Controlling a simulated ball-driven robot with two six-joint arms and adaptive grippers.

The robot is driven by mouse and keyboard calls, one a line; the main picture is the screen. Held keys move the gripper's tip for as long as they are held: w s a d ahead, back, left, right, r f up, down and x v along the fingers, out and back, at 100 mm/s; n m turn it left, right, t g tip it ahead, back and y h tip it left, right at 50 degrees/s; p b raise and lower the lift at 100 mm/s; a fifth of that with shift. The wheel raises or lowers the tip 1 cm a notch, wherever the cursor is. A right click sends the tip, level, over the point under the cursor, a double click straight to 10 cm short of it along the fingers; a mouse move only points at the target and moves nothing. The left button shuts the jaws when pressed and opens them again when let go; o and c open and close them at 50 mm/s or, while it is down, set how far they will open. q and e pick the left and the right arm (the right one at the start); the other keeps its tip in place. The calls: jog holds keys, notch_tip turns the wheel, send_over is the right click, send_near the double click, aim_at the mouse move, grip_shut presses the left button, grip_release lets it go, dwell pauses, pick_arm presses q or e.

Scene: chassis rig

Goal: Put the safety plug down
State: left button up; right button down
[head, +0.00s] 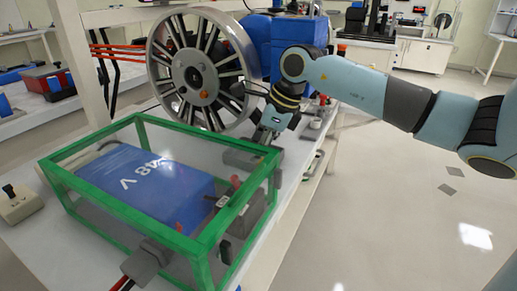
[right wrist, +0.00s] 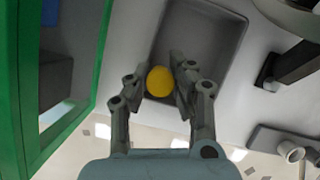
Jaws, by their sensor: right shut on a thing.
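The safety plug shows in the right wrist view as a round yellow top (right wrist: 160,82). My right gripper (right wrist: 158,85) is shut on it, one finger on each side. In the head view my right gripper (head: 266,133) points down beside the far right corner of the green-framed case, and the plug cannot be made out there. A shallow grey tray (right wrist: 225,75) lies under the gripper in the right wrist view; I cannot tell whether the plug touches it. My left gripper is not in view.
The clear case with a green frame (head: 92,133) holds a blue 48 V battery (head: 150,185). A large spoked wheel (head: 195,75) stands behind it. A joystick box (head: 18,203) is at the left. The bench's right edge is close to my right gripper, with floor beyond.

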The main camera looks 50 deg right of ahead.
jog(key=c, duration=1.2)
grip_release()
jog(key=shift+d+r+p, duration=0.1)
jog(key=shift+r+p, duration=0.2)
jog(key=shift+r, duration=0.1)
jog(key=shift+p+v, duration=1.4)
jog(key=shift+v, duration=4.35)
jog(key=shift+s+f, duration=0.15)
jog(key=shift+s, duration=0.05)
